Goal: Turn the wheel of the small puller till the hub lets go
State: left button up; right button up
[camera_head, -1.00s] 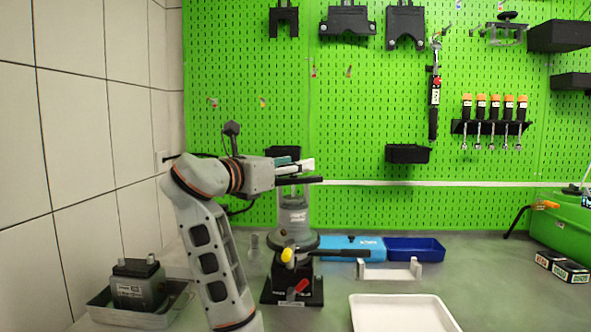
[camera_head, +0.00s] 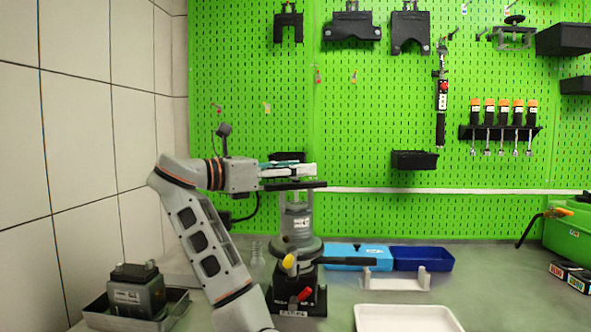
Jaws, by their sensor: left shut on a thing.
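The small puller (camera_head: 300,185) sits on top of the grey pump (camera_head: 297,222), with its dark flat top part seen edge-on. The pump stands upright in a black holder (camera_head: 308,297) with yellow- and red-ended handles. My left gripper (camera_head: 303,170) reaches in level from the left at the top of the puller and is shut on its wheel. The fingers hide most of the wheel, and the hub's fit below cannot be made out. My right gripper is not in view.
A grey metal block (camera_head: 136,291) sits in a tray at the lower left. Blue bins (camera_head: 421,258), a white bracket (camera_head: 397,279) and an empty white tray (camera_head: 405,318) lie to the right. The green pegboard (camera_head: 380,120) with tools stands behind.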

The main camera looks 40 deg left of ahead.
pick_arm(q)
jog(key=shift+w+d+f, duration=0.1)
jog(key=shift+f, duration=0.15)
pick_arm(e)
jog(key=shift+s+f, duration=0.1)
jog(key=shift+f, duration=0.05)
pick_arm(q)
jog(key=o, duration=1.2)
jog(key=shift+w, duration=0.1)
jog(key=shift+c, duration=0.2)
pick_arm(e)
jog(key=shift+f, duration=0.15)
pick_arm(q)
jog(key=shift+r, duration=0.15)
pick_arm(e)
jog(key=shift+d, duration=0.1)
pick_arm(q)
jog(key=shift+r, duration=0.2)
notch_tip(320, 180, up, 10)
jog(key=shift+f, duration=0.25)
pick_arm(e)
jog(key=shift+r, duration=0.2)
